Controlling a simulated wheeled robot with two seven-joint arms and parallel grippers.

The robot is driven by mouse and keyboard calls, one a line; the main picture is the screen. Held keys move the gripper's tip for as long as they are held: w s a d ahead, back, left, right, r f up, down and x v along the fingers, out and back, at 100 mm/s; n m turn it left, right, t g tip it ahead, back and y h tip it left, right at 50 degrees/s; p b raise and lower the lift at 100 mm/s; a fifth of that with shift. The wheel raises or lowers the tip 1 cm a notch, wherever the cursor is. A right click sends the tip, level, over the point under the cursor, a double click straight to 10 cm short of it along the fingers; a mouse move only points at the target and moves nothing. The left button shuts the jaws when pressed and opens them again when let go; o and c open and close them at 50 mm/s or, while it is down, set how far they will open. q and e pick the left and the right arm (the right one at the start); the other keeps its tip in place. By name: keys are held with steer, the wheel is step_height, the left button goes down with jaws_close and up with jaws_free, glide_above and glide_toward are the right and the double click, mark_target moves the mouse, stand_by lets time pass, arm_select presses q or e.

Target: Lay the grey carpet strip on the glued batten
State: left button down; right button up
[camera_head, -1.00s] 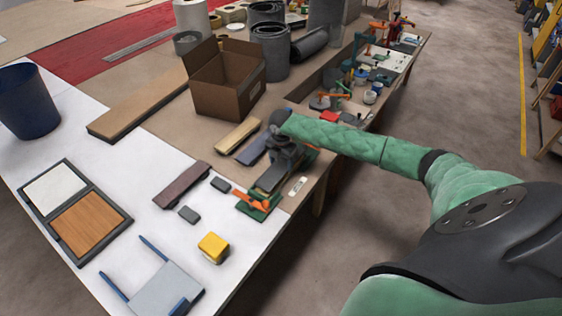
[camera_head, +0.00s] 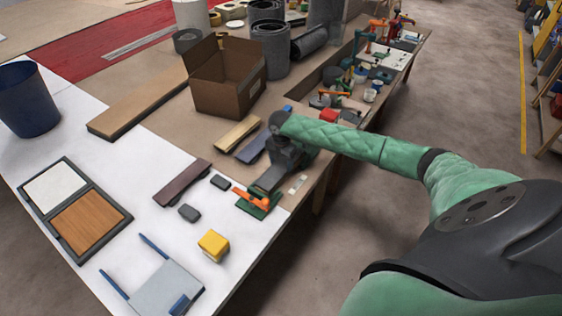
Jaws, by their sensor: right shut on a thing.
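My right gripper (camera_head: 280,168) reaches in from the right over the near edge of the bench, pointing down. It is shut on a dark grey strip (camera_head: 268,182), which looks like the carpet strip; the gripper hides its upper end. The strip's lower end is close to a green base with an orange handle (camera_head: 258,203); I cannot tell whether they touch. A dark brown bar (camera_head: 182,183) lies on the white part of the bench, left of the gripper. It may be the glued batten, but I cannot make out glue. My left gripper is not in view.
A pale wood strip (camera_head: 238,133) and a blue-grey strip (camera_head: 253,147) lie behind the gripper, near an open cardboard box (camera_head: 228,88). Small dark blocks (camera_head: 189,213) and a yellow block (camera_head: 213,246) stand in front. Tools crowd the far right edge.

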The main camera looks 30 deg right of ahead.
steer(key=shift+f, duration=0.5)
stand_by(1.2)
steer(key=o, duration=1.1)
steer(key=shift+c, duration=0.2)
steer(key=shift+r, duration=0.1)
steer(key=shift+r+p, duration=2.85)
steer(key=shift+r, duration=0.6)
